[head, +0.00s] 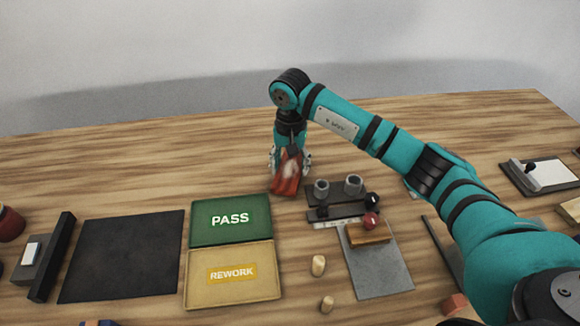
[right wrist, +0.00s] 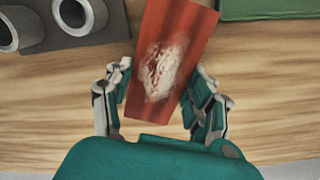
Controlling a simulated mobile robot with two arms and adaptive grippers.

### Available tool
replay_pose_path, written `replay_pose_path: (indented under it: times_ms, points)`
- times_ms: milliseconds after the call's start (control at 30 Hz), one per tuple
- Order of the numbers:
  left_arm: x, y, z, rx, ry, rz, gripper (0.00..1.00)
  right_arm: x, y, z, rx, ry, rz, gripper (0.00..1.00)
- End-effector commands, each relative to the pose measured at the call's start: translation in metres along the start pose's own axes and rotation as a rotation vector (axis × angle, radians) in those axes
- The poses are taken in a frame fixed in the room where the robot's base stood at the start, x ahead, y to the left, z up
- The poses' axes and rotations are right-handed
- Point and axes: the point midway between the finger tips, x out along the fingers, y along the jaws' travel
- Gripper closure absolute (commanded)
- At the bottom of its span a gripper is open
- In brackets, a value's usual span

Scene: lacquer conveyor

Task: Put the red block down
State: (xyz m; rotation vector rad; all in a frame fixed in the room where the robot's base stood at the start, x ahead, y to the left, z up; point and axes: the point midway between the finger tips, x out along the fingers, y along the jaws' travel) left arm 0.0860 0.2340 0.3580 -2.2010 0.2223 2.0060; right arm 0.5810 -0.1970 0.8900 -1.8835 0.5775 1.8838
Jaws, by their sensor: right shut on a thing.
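The red block (head: 287,178) has a pale, scuffed patch on its face. My right gripper (head: 289,160) is shut on it, at the back of the table just beyond the green PASS tray's right corner. In the right wrist view the red block (right wrist: 172,58) stands between the two fingers of my right gripper (right wrist: 160,95), tilted slightly. The head view does not clearly show whether the block touches the table. My left gripper is not in view.
The green PASS tray (head: 257,204) and yellow REWORK tray (head: 200,296) lie left of the block. A dark holder with two grey cups (head: 353,184) is close on its right. A black mat (head: 120,258) lies further left. The wood behind is clear.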

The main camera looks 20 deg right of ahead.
Motion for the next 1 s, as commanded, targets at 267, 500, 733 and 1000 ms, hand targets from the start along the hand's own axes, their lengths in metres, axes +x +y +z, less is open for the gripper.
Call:
replay_pose_path:
  times_ms: [267, 500, 733, 1000]
  points:
    - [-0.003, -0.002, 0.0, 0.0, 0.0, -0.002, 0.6, 0.015, 0.0, 0.0, 0.0, 0.001, -0.001, 0.8]
    - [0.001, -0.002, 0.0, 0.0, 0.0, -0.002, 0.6, 0.019, 0.0, 0.0, -0.001, 0.001, 0.0, 0.42]
    - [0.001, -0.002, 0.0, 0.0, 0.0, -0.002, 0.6, 0.018, 0.0, 0.0, -0.001, 0.0, 0.0, 0.21]
    - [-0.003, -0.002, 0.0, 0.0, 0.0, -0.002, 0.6, 0.015, 0.0, 0.0, -0.001, 0.0, 0.0, 0.21]
